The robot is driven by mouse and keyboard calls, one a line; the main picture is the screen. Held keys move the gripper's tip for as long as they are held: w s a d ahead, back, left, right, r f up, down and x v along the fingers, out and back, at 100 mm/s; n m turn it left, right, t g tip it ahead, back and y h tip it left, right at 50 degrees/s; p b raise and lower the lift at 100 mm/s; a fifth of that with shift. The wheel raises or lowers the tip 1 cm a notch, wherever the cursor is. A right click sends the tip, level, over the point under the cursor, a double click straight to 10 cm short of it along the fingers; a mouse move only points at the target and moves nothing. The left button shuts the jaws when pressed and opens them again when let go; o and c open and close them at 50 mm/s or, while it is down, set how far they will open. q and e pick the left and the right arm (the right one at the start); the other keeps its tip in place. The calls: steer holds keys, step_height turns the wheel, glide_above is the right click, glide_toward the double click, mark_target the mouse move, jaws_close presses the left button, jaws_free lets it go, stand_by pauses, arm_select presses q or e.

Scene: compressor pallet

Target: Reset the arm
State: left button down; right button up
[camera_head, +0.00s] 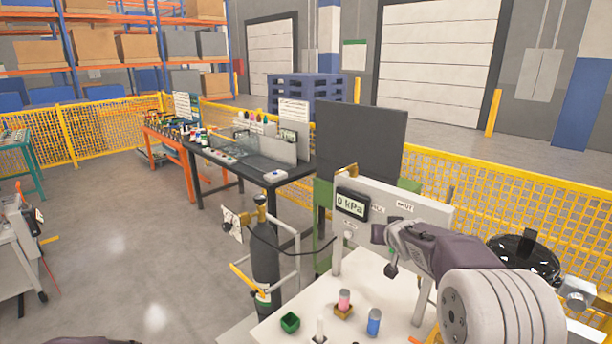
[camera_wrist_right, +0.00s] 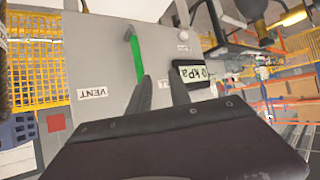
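My right arm comes in from the right in the head view. Its gripper (camera_head: 388,258) hangs in front of the grey panel (camera_head: 432,212) above the white worktop. In the right wrist view the two dark fingers of the right gripper (camera_wrist_right: 163,84) stand apart with nothing visible between them. The panel's display (camera_head: 352,204) reads 0 kPa and also shows in the right wrist view (camera_wrist_right: 194,75). A green bar (camera_wrist_right: 137,60) and a VENT label (camera_wrist_right: 93,92) are on the panel there. My left gripper is not in view.
A black bench (camera_head: 262,172) is behind. The floor at left is open.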

steer(key=s+a+f+g+y, duration=0.1)
steer(key=s+a+f+g, duration=0.2)
steer(key=s+f, duration=0.3)
steer(key=s+a+f+n+g, duration=0.1)
steer(key=s+a+f+g, duration=0.2)
steer(key=s+f, duration=0.4)
steer(key=s+a+f+n+g+y, duration=0.1)
steer(key=s+a+f+g, duration=0.3)
steer(key=s, duration=1.7)
step_height(320, 180, down, 2)
steer(key=shift+a+f+y, duration=0.2)
steer(key=shift+a+y, duration=0.1)
steer(key=shift+a, duration=0.2)
